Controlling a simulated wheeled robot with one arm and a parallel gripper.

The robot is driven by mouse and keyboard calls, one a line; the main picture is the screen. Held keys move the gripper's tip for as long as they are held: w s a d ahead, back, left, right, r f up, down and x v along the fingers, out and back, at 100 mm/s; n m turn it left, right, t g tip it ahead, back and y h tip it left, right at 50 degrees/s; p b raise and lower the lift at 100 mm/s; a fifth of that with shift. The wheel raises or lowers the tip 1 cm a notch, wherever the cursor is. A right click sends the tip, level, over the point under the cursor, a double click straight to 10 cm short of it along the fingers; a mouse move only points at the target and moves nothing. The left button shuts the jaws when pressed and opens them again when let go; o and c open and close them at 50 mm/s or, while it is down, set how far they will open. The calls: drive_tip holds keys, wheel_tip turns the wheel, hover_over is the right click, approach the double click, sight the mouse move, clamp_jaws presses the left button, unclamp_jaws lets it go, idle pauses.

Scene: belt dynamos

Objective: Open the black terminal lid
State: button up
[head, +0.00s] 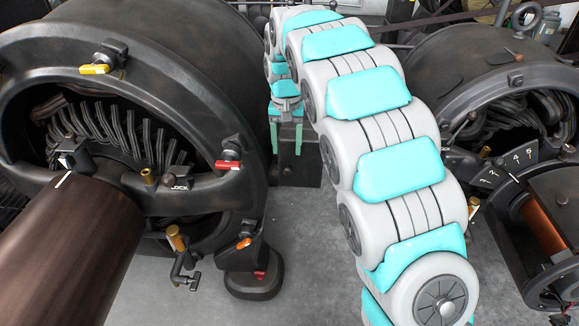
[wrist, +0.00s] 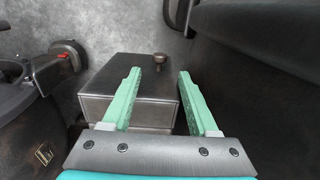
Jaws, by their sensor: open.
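A dark box with a black lid (wrist: 108,74) is in the middle of the wrist view. A small dark knob (wrist: 160,60) stands on the lid near its far right corner. The lid lies flat and looks shut. My gripper (wrist: 160,73) is open, with its green fingers above the box. The knob shows between and just beyond the fingertips, and nothing is held. In the head view, my gripper (head: 286,146) points down at the dark box (head: 306,168), which is partly hidden by my fingers and arm. I cannot tell whether the fingers touch the lid.
A large dark dynamo (head: 190,70) with yellow, red and orange handles stands left of the box. Another dynamo (head: 440,75) stands at the right, partly behind my arm. The grey floor (head: 310,240) between them is mostly clear. A dark wall-like surface (wrist: 265,65) is close on the right in the wrist view.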

sight(287, 168)
wheel_tip(287, 168, down, 8)
drive_tip(key=shift+r, duration=0.25)
clamp_jaws()
idle(0.5)
idle(1.0)
